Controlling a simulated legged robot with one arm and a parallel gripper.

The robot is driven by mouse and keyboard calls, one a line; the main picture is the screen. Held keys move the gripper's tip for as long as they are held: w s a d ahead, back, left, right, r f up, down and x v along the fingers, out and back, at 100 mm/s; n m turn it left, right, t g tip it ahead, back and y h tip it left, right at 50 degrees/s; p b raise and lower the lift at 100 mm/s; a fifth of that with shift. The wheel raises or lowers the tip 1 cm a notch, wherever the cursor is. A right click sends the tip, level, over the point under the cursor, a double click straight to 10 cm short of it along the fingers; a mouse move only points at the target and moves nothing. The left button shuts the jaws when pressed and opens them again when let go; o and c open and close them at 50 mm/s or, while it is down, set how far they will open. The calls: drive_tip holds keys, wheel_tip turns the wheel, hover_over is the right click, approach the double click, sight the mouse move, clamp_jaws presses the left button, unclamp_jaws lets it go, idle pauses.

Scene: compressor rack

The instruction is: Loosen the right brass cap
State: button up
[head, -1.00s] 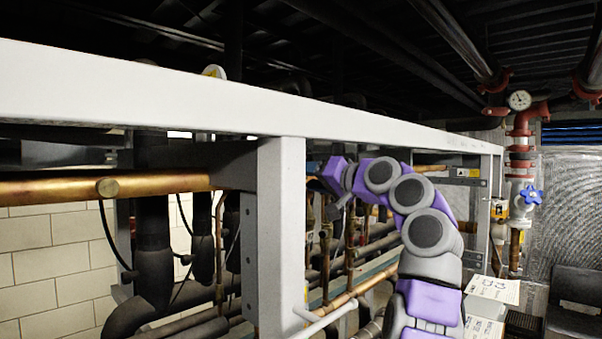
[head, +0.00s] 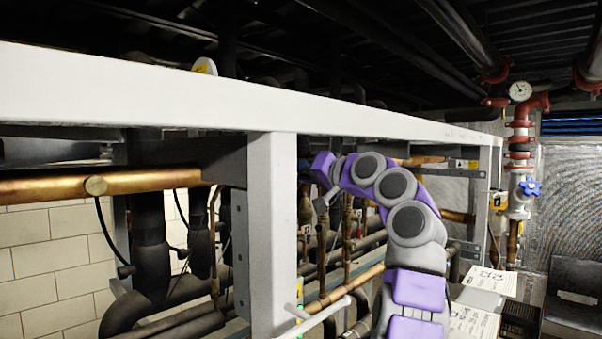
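My gripper (head: 324,201) is small in the head view, at the end of my purple and grey arm, just right of the grey upright post. Its fingers are too small and dark to show whether they are open or shut. It is in front of the copper pipes inside the rack. I cannot make out a right brass cap near it. A round brass-coloured end (head: 95,186) shows on the thick copper pipe (head: 40,188) at the far left, well away from my gripper. I cannot tell whether this is one of the caps.
The grey rack beam (head: 200,98) runs across the view above my gripper, and its post (head: 272,230) stands close on the left. A white handle-like bar (head: 325,317) is low in front. Paper sheets (head: 490,281), a blue valve wheel (head: 530,187) and a gauge (head: 521,91) are at right.

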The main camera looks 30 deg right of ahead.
clamp_jaws()
drive_tip(key=shift+d, duration=0.1)
drive_tip(key=shift+s+d+f+n+p, duration=0.1)
drive_tip(key=shift+n+p, duration=1.65)
drive_tip(key=shift+n, duration=6.85)
drive_tip(key=shift+s+f+n+p, duration=0.1)
drive_tip(key=shift+n+p, duration=1.65)
drive_tip(key=shift+n, duration=6.85)
